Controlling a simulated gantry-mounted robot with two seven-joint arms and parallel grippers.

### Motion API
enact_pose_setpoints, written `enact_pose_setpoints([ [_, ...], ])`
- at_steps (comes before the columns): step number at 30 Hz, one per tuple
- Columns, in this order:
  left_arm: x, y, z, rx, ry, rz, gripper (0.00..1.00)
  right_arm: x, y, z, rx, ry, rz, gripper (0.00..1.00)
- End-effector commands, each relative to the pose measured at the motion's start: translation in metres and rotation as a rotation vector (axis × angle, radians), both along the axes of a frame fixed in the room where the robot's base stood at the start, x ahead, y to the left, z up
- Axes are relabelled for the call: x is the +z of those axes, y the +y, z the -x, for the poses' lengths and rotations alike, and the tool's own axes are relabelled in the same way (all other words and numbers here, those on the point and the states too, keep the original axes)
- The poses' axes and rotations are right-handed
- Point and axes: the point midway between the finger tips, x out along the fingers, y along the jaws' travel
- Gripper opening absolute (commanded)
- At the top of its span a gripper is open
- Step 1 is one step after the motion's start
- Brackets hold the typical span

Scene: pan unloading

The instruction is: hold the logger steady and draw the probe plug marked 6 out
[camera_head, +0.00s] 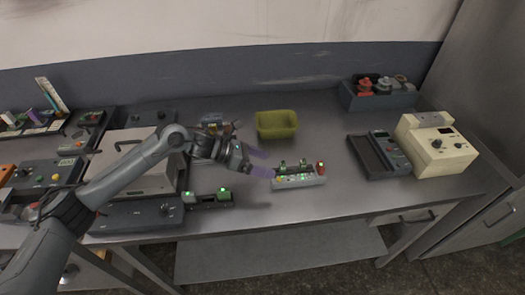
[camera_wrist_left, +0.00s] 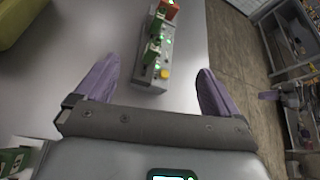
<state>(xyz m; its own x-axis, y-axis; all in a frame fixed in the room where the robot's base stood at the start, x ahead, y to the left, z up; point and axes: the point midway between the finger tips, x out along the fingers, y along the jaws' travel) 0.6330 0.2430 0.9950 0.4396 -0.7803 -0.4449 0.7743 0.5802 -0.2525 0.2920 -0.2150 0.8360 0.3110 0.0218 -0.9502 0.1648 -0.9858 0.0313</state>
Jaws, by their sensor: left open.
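The logger (camera_head: 298,182) is a small light grey box on the table, in front of my left gripper. Green plugs (camera_head: 283,165) and a red plug (camera_head: 320,168) stand along it, and a yellow button shows on its near end in the wrist view. No number on the plugs is legible. My left gripper (camera_head: 266,164) has purple fingers, spread open and empty, just left of the logger. In the left wrist view the logger (camera_wrist_left: 146,77) lies ahead between the two fingers, apart from both. My right gripper is not in view.
A yellow-green bin (camera_head: 277,126) stands behind the logger. A dark holder with green blocks (camera_head: 208,199) sits at the front left. A grey crate (camera_head: 380,98), a dark tray device (camera_head: 379,156) and a cream instrument (camera_head: 437,146) stand to the right. Table right of the logger is clear.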

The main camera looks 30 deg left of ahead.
Motion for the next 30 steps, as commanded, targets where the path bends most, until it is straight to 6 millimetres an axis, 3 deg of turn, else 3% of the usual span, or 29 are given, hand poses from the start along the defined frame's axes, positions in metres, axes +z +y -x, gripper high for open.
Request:
enact_pose_setpoints([
  [5,-0.004,-0.002,-0.004,0.002,-0.001,-0.004,0.96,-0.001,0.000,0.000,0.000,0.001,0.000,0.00],
  [21,-0.038,-0.062,-0.038,0.002,-0.002,-0.003,0.96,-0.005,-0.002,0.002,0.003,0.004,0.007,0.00],
  [30,-0.047,-0.077,-0.047,0.004,-0.002,-0.005,0.96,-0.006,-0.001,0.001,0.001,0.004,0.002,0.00],
])
